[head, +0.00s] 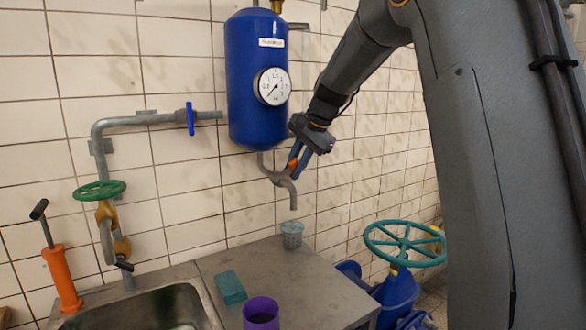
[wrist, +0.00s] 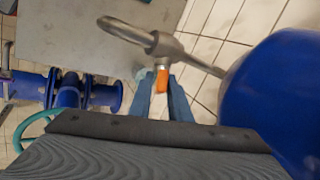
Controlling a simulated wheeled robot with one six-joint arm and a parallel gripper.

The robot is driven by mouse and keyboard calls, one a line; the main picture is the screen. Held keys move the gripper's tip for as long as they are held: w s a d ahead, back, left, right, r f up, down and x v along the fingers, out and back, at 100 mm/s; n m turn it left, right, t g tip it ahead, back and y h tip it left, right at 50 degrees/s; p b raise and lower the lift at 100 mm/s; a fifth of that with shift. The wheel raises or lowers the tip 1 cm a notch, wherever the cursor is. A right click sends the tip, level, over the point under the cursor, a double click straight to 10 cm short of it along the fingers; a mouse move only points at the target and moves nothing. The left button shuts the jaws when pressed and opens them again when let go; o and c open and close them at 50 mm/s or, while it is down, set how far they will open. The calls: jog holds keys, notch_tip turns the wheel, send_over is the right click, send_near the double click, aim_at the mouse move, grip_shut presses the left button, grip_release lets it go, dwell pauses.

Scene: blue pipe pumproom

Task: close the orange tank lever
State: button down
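The blue tank (head: 257,80) hangs on the tiled wall with a round gauge on its front. A grey outlet pipe (head: 283,181) curves down from its underside and carries the orange lever (head: 291,164). My gripper (head: 298,163) is at this pipe, just below and right of the tank. In the wrist view the orange lever (wrist: 162,79) sits between the two blue fingertips (wrist: 161,92), one on each side. The gap around it is too small to tell whether the fingers press on it. The tank (wrist: 280,95) fills the right side there.
A grey counter (head: 290,275) with a sink (head: 155,310) lies below. It bears a grey cup (head: 292,235), a teal block (head: 230,288) and a purple cup (head: 261,314). A teal handwheel (head: 405,243) stands at the right.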

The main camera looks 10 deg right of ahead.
jog(key=shift+s+r+g+p, duration=0.1)
jog(key=shift+g+p, duration=0.3)
jog(key=shift+p, duration=1.35)
jog(key=shift+m+h+p, duration=0.3)
jog(key=shift+m+p, duration=0.1)
jog(key=shift+p, duration=0.05)
jog(key=shift+f, duration=0.2)
jog(key=c, duration=1.8)
grip_release()
jog(key=shift+c, duration=0.2)
jog(key=shift+r, duration=0.15)
jog(key=shift+d+r, duration=0.1)
jog(key=shift+r, duration=0.15)
jog(key=b+v, duration=0.2)
jog(key=v, duration=0.5)
